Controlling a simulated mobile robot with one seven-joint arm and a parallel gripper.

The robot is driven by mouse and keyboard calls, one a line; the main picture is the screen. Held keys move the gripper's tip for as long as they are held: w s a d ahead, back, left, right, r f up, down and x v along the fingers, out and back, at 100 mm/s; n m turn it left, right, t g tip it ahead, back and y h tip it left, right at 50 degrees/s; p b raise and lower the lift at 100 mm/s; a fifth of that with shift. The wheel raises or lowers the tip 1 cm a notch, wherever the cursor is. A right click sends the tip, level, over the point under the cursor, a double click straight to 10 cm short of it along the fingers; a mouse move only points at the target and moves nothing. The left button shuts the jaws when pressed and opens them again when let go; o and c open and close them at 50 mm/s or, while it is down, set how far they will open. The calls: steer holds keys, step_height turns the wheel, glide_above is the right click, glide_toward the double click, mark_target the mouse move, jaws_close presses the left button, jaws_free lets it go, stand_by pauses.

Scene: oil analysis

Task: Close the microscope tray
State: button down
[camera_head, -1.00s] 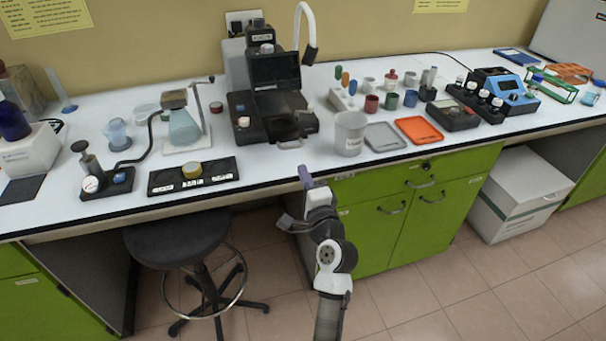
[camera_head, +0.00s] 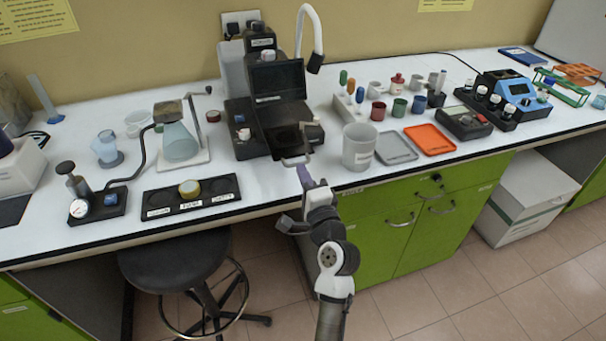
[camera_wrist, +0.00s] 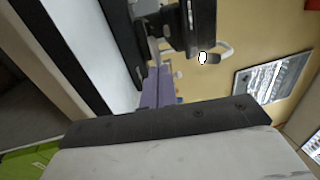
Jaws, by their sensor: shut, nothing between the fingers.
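The black microscope (camera_head: 277,95) stands at the back middle of the bench, with a dark raised panel on top. Its dark tray (camera_head: 293,140) sticks out low at the front toward me. A pale handle (camera_head: 296,161) is at the tray's front end. My gripper (camera_head: 304,175), with purple fingers, is shut and empty at the front of the handle, above the bench's front edge. The purple fingers (camera_wrist: 157,88) also show in the wrist view, pointing at dark microscope parts (camera_wrist: 188,25). I cannot tell whether they touch the handle.
A clear beaker (camera_head: 358,148) stands just right of the tray, beside a grey tray (camera_head: 396,147) and an orange tray (camera_head: 430,139). A black sample holder (camera_head: 215,197) and a flask stand (camera_head: 180,150) are to the left. A stool (camera_head: 175,255) is below the bench.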

mark_target(295, 157)
steer(key=x, duration=0.4)
steer(key=shift+f, duration=0.35)
